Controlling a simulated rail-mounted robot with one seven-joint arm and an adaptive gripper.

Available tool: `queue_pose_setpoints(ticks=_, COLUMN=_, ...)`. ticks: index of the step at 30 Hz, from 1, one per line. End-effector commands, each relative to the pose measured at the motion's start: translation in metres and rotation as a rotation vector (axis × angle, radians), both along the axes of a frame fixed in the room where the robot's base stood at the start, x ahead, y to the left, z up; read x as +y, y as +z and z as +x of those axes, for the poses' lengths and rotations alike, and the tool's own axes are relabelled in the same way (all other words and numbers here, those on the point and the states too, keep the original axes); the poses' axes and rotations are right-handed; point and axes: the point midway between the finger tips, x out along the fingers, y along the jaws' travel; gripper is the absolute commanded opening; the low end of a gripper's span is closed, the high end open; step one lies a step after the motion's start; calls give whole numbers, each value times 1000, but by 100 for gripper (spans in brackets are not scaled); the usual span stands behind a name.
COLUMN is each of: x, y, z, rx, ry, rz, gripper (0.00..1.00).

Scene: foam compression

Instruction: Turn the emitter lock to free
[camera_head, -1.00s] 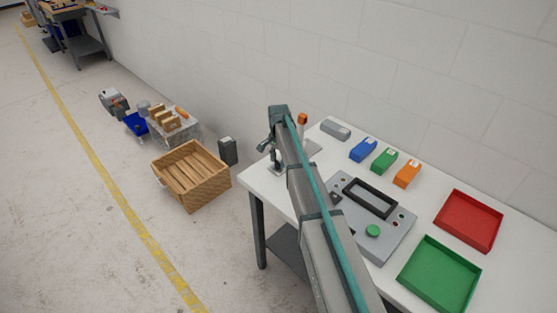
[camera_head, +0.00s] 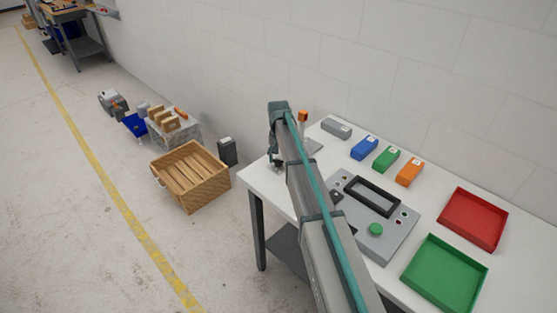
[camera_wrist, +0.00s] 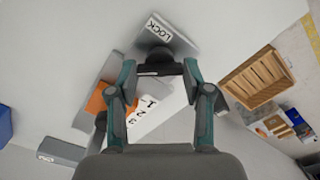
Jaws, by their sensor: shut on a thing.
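The emitter lock shows in the wrist view as a grey block with a white LOCK label (camera_wrist: 159,30) and a dark bar-like handle (camera_wrist: 160,69) at its near side. My gripper (camera_wrist: 160,73) is shut on this dark handle, with one finger at each end of it. In the head view my gripper (camera_head: 277,163) is low over the table's far left corner, and my arm hides most of the lock. An orange part (camera_wrist: 98,100) and a partly hidden white label stand beside the fingers; the orange-topped post (camera_head: 303,118) shows in the head view.
The white table (camera_head: 330,152) also holds a grey panel (camera_head: 400,231) with a green button, blue, green and orange blocks, a red tray (camera_head: 472,195) and a green tray (camera_head: 445,240). A wooden crate (camera_head: 190,197) stands on the floor left of the table.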

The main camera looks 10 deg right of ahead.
Motion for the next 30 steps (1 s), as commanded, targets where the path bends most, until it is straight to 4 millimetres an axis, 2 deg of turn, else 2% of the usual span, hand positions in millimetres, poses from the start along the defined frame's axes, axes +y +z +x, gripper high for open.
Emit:
queue_pose_setpoints(ticks=18, x=0, y=0, z=1, rx=-1, ry=578, rz=1, gripper=15)
queue_pose_setpoints(ticks=30, x=0, y=0, z=1, rx=-2, ry=828, rz=0, gripper=15)
